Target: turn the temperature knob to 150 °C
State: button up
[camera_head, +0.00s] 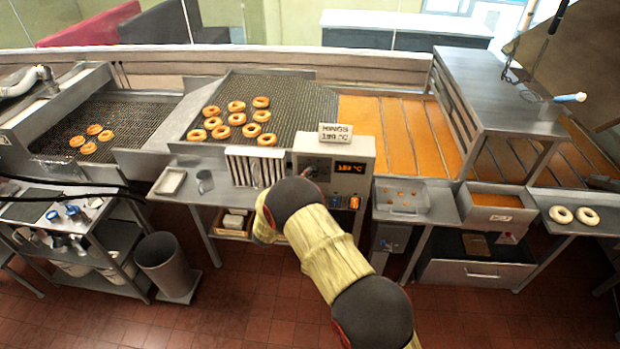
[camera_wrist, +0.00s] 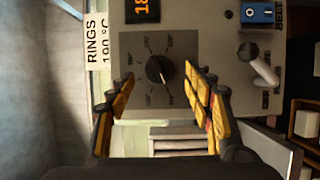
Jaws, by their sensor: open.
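The black temperature knob (camera_wrist: 159,69) sits on a dark square dial plate (camera_wrist: 159,43) in the wrist view. A pale pointer line on it points down in that picture; the scale marks are too small to read. My gripper (camera_wrist: 158,82) is open, its yellow-padded fingers on either side of the knob, with gaps visible. I cannot tell how far the fingertips are from the panel. In the head view the control box (camera_head: 364,149) has an orange display (camera_head: 350,168) that seems to read about 180 °C. My arm hides most of the gripper there.
A sign (camera_wrist: 97,45) marked RINGS 190 °C stands at the box. A lever (camera_wrist: 257,65) and a blue switch (camera_wrist: 258,14) lie right of the knob in the wrist view.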

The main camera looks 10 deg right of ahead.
jog(key=v, duration=0.9)
jog(key=shift+a, duration=0.1)
